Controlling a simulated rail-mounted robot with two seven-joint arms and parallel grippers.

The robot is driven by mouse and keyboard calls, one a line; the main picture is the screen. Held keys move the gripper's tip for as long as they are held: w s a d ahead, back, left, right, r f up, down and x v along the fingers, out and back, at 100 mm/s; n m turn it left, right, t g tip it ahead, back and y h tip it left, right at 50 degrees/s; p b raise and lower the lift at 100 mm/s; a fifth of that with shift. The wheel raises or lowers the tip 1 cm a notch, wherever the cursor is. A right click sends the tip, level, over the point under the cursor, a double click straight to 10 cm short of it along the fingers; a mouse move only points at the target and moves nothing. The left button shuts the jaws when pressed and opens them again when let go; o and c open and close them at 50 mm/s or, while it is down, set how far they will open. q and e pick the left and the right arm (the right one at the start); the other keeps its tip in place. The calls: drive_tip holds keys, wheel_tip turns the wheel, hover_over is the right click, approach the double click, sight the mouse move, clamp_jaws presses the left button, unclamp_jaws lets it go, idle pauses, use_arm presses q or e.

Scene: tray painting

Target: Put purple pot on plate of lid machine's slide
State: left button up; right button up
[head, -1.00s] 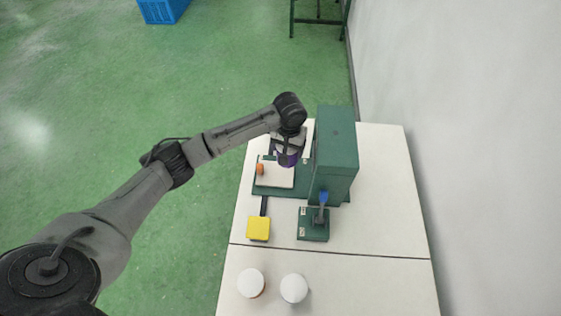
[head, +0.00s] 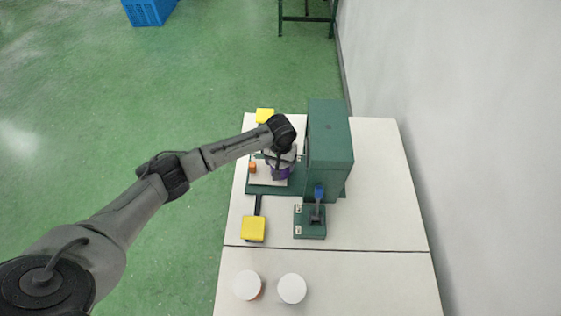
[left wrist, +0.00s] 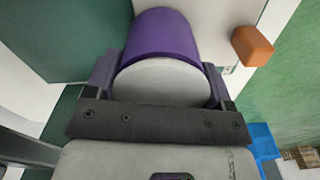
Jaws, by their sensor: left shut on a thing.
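The purple pot (head: 281,173) has a white round top, which shows in the left wrist view with the purple side (left wrist: 165,33) beyond it. My left gripper (head: 280,160) is shut on the pot, with a finger on each side of it in the left wrist view (left wrist: 160,88). The pot is over or at the right part of the white plate (head: 264,181) of the green lid machine (head: 331,140). I cannot tell whether it touches the plate. An orange block (head: 252,167) is at the plate's left; it also shows in the left wrist view (left wrist: 252,46). My right gripper is not in view.
The machine's tall green housing stands close right of the pot. A green base with a blue lever (head: 319,192) and a yellow pad (head: 253,228) are nearer. Another yellow pad (head: 265,115) is behind. Two white-topped jars (head: 247,285) (head: 292,288) stand at the table's front.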

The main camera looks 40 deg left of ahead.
use_arm(q)
drive_tip(key=shift+w, duration=0.1)
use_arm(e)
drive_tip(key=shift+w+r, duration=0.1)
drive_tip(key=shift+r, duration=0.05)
use_arm(q)
drive_tip(key=o, duration=1.1)
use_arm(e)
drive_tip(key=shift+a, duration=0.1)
use_arm(q)
drive_tip(key=shift+r, duration=0.1)
wheel_tip(320, 180, up, 12)
drive_tip(key=shift+p, duration=1.25)
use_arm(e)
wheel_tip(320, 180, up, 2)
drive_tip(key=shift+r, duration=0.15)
